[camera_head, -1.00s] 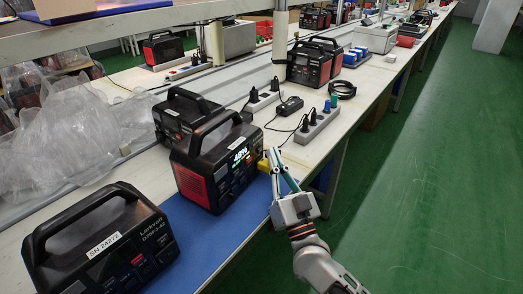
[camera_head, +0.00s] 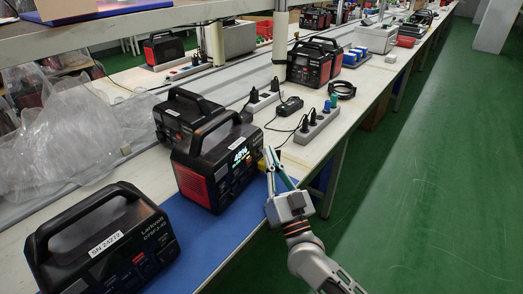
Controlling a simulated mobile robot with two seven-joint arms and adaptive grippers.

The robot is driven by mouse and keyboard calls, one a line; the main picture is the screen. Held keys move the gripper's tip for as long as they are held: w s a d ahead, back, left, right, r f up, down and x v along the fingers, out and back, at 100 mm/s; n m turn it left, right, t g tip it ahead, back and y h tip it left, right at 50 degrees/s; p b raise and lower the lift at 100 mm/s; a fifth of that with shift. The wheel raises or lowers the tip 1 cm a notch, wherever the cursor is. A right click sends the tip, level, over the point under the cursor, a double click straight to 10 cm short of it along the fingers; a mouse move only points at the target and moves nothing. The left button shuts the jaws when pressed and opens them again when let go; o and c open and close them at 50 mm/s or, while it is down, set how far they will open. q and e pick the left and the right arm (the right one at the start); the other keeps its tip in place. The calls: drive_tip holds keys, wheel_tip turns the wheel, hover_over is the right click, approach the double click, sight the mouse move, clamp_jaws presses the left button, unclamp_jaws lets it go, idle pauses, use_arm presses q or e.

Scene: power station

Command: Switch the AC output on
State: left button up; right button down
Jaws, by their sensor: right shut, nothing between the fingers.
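A black power station with red side panels (camera_head: 195,186) stands on the blue mat (camera_head: 182,228). Its lit display (camera_head: 240,156) shows a percentage, and its front panel faces right. The small buttons and sockets below the display are too small to read. My right gripper (camera_head: 269,156) is shut and empty, with its fingertips close to the right edge of that front panel; I cannot tell whether they touch it. Something yellow shows at the fingertips, partly hidden. My left gripper is not in view.
Another power station (camera_head: 103,238) with a white label stands nearer at the left, and one (camera_head: 184,114) stands behind. A power strip (camera_head: 316,126) with plugs lies behind my gripper. Clear plastic wrapping (camera_head: 70,150) lies at left. Green floor (camera_head: 430,200) is free at right.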

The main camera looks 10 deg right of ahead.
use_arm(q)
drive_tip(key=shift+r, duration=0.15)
use_arm(e)
drive_tip(key=shift+w+a+f, duration=0.1)
drive_tip(key=shift+w+a, duration=0.1)
drive_tip(key=shift+a, duration=0.1)
idle(0.6)
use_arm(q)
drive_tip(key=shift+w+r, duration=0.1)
use_arm(e)
drive_tip(key=shift+s, duration=0.1)
drive_tip(key=shift+s+d+f, duration=0.15)
drive_tip(key=shift+s+d, duration=0.1)
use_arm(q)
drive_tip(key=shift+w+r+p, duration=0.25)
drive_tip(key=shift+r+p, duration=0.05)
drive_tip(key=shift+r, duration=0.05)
use_arm(e)
drive_tip(key=shift+s+d, duration=0.2)
drive_tip(key=shift+d, duration=0.05)
